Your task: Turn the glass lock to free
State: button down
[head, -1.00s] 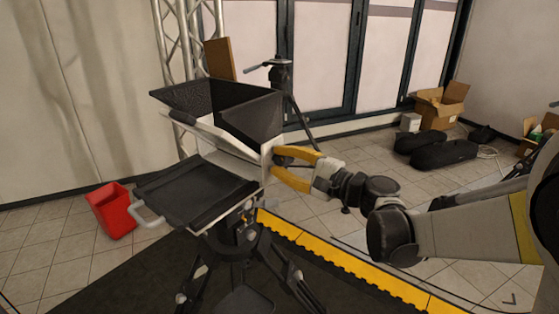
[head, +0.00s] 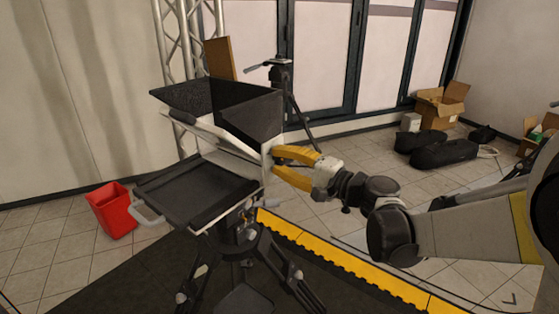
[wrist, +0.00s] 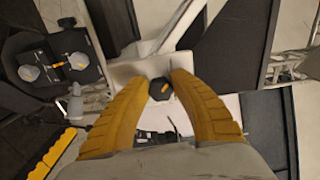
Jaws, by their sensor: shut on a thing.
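The glass lock (wrist: 160,88) is a small black knob with an orange mark, on the white side plate of the teleprompter. In the wrist view it sits between the yellow fingertips of my gripper (wrist: 160,79). My gripper (head: 276,163) is shut on the knob from the right side of the teleprompter. In the head view the fingers largely hide the knob. The teleprompter has a dark glass and hood (head: 250,112) above a flat black tray (head: 198,190), and stands on a black tripod (head: 250,262). Which way the mark's setting reads, I cannot tell.
A red bin (head: 112,210) stands on the left floor. A second tripod (head: 283,80) and a metal truss (head: 181,55) are behind. Black bags (head: 443,154) and an open cardboard box (head: 440,106) lie at the back right. A yellow-edged mat (head: 345,268) lies below.

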jog(key=c, duration=1.1)
grip_release()
jog(key=v, duration=1.2)
